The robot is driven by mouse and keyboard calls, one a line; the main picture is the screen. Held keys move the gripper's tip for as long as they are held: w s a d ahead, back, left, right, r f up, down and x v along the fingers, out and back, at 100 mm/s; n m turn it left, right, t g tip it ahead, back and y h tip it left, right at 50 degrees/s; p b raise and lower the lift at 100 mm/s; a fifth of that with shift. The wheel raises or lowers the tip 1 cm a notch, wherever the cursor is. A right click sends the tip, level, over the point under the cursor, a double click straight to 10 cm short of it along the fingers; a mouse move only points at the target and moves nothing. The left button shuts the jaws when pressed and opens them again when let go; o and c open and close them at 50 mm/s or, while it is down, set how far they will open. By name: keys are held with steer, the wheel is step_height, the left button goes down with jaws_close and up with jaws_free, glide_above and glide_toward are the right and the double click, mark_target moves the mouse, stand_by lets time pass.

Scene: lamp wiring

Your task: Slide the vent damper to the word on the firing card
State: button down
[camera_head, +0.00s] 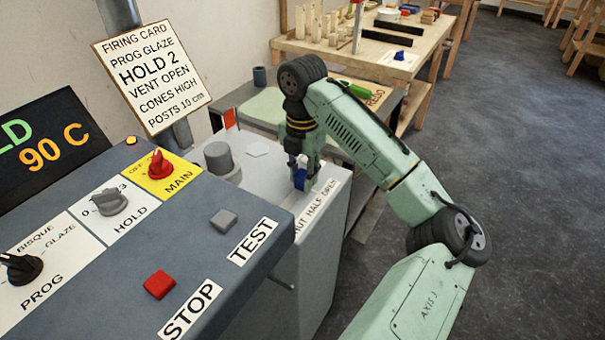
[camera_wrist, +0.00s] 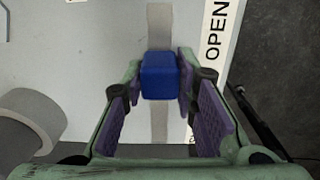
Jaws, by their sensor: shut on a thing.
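The firing card (camera_head: 150,75) on the post reads "VENT OPEN" among its lines. The vent damper's blue knob (camera_head: 300,180) is on top of the light grey kiln box, and it also shows in the wrist view (camera_wrist: 160,76). My gripper (camera_head: 302,165) points down and is shut on the blue knob, with a purple pad on each side. The label strip (camera_head: 314,212) reads SHUT, HALF, OPEN, with SHUT partly hidden. In the wrist view the knob sits on a grey slot (camera_wrist: 160,25), close to the start of the word OPEN (camera_wrist: 216,30). HALF is hidden by my gripper there.
A grey cylinder (camera_head: 220,158) stands on the kiln top, left of the knob. The control panel (camera_head: 190,240) with knobs and STOP and TEST buttons fills the front left. A wooden workbench (camera_head: 345,58) with parts stands behind. Open floor lies to the right.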

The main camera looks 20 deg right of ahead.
steer(key=shift+w+d+p, duration=0.25)
steer(key=shift+w+d, duration=0.45)
steer(key=shift+d, duration=0.2)
steer(key=shift+w+d+p, duration=0.2)
steer(key=shift+w+d, duration=0.5)
steer(key=shift+d, duration=0.2)
steer(key=c, duration=1.3)
jaws_free()
steer(key=shift+d, duration=0.1)
step_height(320, 180, up, 12)
